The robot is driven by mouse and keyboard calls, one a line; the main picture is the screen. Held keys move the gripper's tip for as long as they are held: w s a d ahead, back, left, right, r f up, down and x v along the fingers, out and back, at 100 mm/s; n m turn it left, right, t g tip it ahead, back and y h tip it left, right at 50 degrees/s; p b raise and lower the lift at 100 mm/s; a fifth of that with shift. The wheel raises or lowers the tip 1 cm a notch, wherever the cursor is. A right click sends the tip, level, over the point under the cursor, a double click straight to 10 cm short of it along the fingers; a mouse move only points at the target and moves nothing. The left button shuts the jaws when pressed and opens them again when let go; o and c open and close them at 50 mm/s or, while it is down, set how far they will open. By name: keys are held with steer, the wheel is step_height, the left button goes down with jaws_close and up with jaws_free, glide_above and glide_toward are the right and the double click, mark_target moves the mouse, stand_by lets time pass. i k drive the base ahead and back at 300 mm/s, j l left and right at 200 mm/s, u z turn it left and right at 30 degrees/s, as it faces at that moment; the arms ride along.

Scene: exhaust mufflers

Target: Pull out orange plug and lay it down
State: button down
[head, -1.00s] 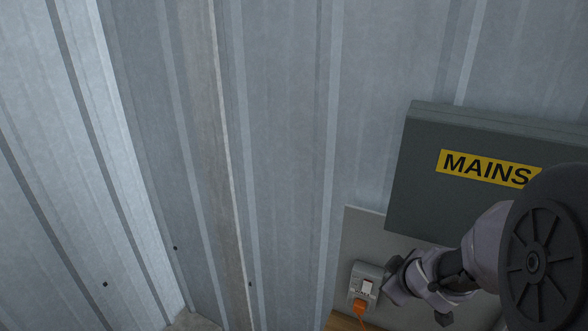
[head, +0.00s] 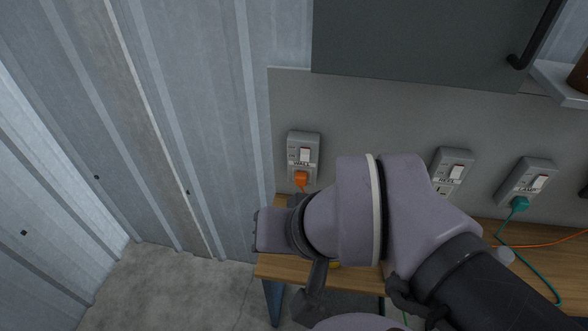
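The orange plug (head: 301,178) sits in the lower part of the leftmost wall socket (head: 303,147), under its white switch. Its orange cord drops from it and disappears behind my arm. My wrist and arm fill the lower middle of the view, just below and to the right of the plug. Dark parts of my gripper (head: 314,286) show below the wrist, against the bench edge and floor. The fingertips are not clearly seen, and I cannot tell whether they are open or shut. I see no contact between them and the plug.
A wooden bench (head: 278,268) runs below the sockets, partly hidden by my arm. A socket marked REEL (head: 454,172) and one marked LAMP (head: 526,180), with a teal plug (head: 519,204), are to the right. Orange and teal cables (head: 541,283) lie at the bench's right. A dark box (head: 420,40) hangs above.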

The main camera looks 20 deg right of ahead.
mark_target(300, 176)
steer(key=i+j+z, duration=0.15)
steer(key=j+z, duration=0.25)
steer(key=j, duration=0.2)
steer(key=j+z, duration=0.4)
steer(key=j, duration=0.2)
steer(key=j+z, duration=0.4)
steer(key=j, duration=0.2)
